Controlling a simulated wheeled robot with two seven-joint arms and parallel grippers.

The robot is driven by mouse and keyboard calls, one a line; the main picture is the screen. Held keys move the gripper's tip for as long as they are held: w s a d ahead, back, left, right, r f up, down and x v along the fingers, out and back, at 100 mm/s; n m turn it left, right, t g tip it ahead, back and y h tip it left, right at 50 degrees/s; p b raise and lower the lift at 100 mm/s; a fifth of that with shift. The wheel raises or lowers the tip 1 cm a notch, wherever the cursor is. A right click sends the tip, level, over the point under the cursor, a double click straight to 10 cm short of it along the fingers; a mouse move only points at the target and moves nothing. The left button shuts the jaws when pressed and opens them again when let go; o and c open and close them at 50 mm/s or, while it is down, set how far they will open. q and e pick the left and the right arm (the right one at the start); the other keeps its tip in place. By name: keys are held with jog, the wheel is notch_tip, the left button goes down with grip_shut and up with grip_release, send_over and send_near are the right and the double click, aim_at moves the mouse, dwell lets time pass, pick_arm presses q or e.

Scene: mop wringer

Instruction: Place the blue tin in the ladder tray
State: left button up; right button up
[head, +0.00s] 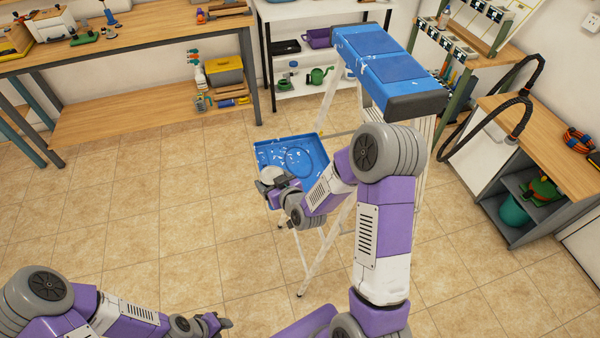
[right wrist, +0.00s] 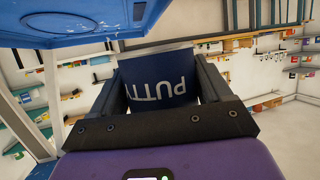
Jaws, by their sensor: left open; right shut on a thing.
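The blue tin (right wrist: 158,92), lettered PUTTY, is between the two dark fingers of my right gripper (right wrist: 162,72), which is shut on it. In the head view my right gripper (head: 272,182) is at the near left edge of the blue ladder tray (head: 290,142). I cannot make out the tin clearly there. The tray also shows at the upper left in the right wrist view (right wrist: 90,28); I cannot tell whether the tin touches it. My left gripper (head: 222,322) is open and empty, low over the floor at the bottom of the head view.
The stepladder (head: 385,65) with blue steps stands right of the tray, close to my right arm. Its pale legs reach the floor. Workbenches (head: 140,45) line the back left, and a cabinet (head: 540,150) stands at the right. The tiled floor at left is clear.

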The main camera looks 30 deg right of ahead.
notch_tip(320, 180, up, 4)
jog(key=f+b, duration=0.1)
jog(key=b, duration=0.4)
send_over(300, 175)
jog(key=s+a, duration=0.2)
jog(key=s, duration=0.1)
jog(key=shift+m+h, duration=0.3)
jog(key=shift+h, duration=0.1)
jog(key=f, duration=0.1)
jog(key=f+b, duration=0.1)
jog(key=f, duration=0.1)
jog(key=f+b, duration=0.1)
jog(key=f, duration=0.1)
jog(key=shift+w+d, duration=0.25)
jog(key=shift+d, duration=0.05)
jog(key=shift+f+b, duration=0.65)
jog(key=shift+f, duration=1.4)
jog(key=shift+f, duration=0.1)
jog(key=o, duration=0.7)
jog(key=shift+f, duration=0.1)
jog(key=o, duration=0.4)
